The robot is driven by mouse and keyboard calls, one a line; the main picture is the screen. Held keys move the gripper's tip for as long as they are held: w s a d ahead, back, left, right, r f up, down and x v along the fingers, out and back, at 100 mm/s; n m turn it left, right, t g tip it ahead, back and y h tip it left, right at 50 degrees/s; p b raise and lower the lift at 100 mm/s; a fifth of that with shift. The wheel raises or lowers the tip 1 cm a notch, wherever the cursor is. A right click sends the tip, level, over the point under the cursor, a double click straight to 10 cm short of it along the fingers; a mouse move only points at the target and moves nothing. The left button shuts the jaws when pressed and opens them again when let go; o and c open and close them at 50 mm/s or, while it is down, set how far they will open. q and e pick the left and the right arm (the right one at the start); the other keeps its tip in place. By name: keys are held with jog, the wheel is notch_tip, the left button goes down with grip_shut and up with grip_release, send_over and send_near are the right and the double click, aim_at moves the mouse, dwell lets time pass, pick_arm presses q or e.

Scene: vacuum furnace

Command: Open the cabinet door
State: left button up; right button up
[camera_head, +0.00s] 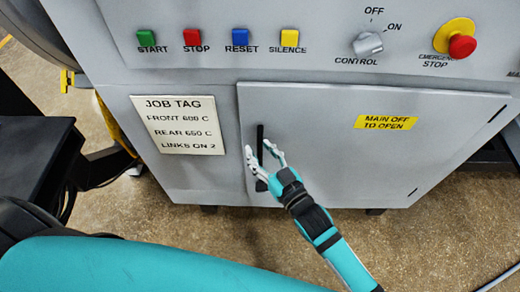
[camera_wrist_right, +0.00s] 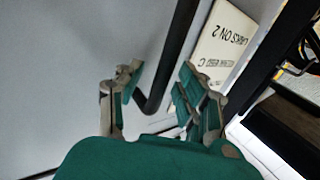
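The grey cabinet door (camera_head: 330,125) fills the lower front of the furnace panel and looks shut. It has a yellow "MAIN OFF TO OPEN" label (camera_head: 386,122). A black vertical bar handle (camera_head: 260,138) is near its left edge; in the right wrist view the bar (camera_wrist_right: 166,68) passes between the fingertips. My right gripper (camera_head: 263,158) is open, with one finger on each side of the handle's lower part. Gaps show beside the bar, and I cannot tell whether either finger touches it. My left gripper is out of view.
Above the door are the control knob (camera_head: 368,44), an emergency stop (camera_head: 462,46) and several coloured buttons. I cannot tell the knob's setting. A job tag (camera_head: 179,125) is left of the door. A dark stand (camera_head: 35,150) is at left. The floor (camera_head: 430,235) in front is mostly clear.

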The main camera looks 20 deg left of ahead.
jog(key=shift+w+a, duration=0.15)
jog(key=shift+a, duration=0.05)
grip_shut()
dwell(0.6)
